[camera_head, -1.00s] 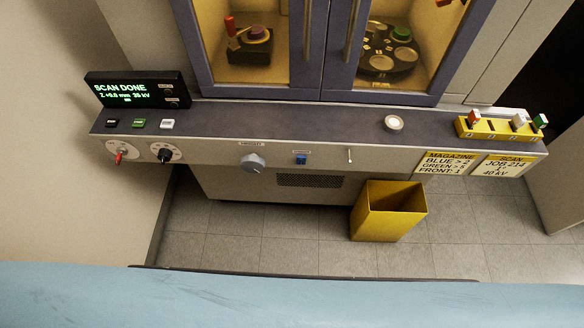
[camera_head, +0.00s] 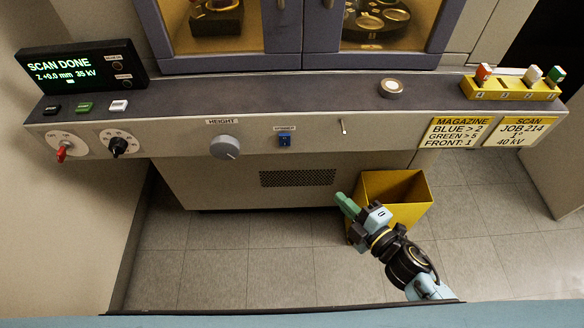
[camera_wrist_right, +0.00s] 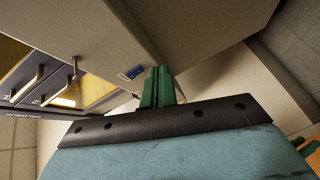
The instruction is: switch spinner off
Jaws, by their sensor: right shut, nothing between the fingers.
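The spinner switch (camera_head: 285,140) is a small blue rocker under a small label on the console's front face, right of the grey height knob. It also shows in the right wrist view (camera_wrist_right: 131,73), just left of the fingertips. Its rocker position is too small to tell. My right gripper (camera_head: 343,200) has green fingers, shut and empty. It is below and right of the switch, in front of the yellow bin and apart from the console. The green fingers also show in the right wrist view (camera_wrist_right: 158,88). My left gripper is not in view.
The console (camera_head: 240,98) carries a screen (camera_head: 80,68) reading SCAN DONE, a white-and-tan roll (camera_head: 392,88) and a yellow rack (camera_head: 512,90) of samples. A red-handled switch (camera_head: 62,152), a black dial (camera_head: 118,145) and the height knob (camera_head: 225,147) are left of the switch. A yellow bin (camera_head: 405,187) stands below.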

